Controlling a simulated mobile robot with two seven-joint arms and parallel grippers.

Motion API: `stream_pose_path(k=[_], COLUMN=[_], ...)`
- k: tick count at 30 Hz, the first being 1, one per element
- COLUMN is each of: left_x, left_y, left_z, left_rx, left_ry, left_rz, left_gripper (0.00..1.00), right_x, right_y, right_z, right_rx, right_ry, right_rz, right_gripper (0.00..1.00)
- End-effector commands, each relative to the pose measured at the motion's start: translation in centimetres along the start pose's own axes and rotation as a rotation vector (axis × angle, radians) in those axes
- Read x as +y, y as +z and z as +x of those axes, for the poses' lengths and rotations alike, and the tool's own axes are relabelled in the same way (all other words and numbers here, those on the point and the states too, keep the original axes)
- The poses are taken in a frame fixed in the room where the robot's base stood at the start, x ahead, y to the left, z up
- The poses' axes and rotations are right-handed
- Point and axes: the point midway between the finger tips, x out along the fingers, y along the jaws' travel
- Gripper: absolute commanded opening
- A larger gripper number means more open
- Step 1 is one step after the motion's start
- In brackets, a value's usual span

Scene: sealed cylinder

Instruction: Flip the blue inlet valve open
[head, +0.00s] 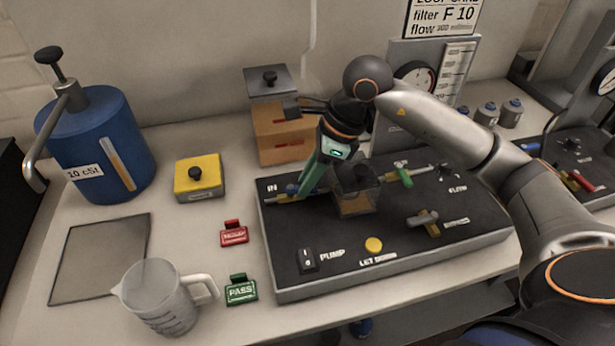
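The blue inlet valve (291,190) sits on the pipe beside the IN mark, at the left back of the dark panel (345,262). Only a small part of its blue shows, so I cannot read the lever's angle. My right gripper (305,192) reaches down from the upper right, its greenish fingers ending right beside the valve. I cannot tell whether they touch it. The fingers overlap in this view, and any gap between them is hidden. My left gripper is out of view.
A yellow valve (428,222), a pump switch (307,260) and a yellow button (374,245) sit nearer. A blue tank (97,145) and jug (158,295) stand left.

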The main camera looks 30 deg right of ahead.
Motion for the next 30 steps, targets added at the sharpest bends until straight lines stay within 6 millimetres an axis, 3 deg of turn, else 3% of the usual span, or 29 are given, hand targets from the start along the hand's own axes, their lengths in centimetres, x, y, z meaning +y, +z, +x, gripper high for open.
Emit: stream_pose_path(k=[6,19,30], left_x=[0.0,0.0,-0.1], left_y=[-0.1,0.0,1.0], left_z=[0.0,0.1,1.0], left_rx=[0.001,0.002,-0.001], left_ry=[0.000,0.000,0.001], left_rz=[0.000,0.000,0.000], left_gripper=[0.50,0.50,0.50], right_x=[0.0,-0.1,-0.9], right_y=[0.0,0.0,0.1], right_z=[0.0,0.0,0.1], right_rx=[0.000,0.000,0.002], right_ry=[0.000,0.004,0.096], right_rz=[0.000,-0.012,-0.233], right_gripper=[0.00,0.00,0.00])
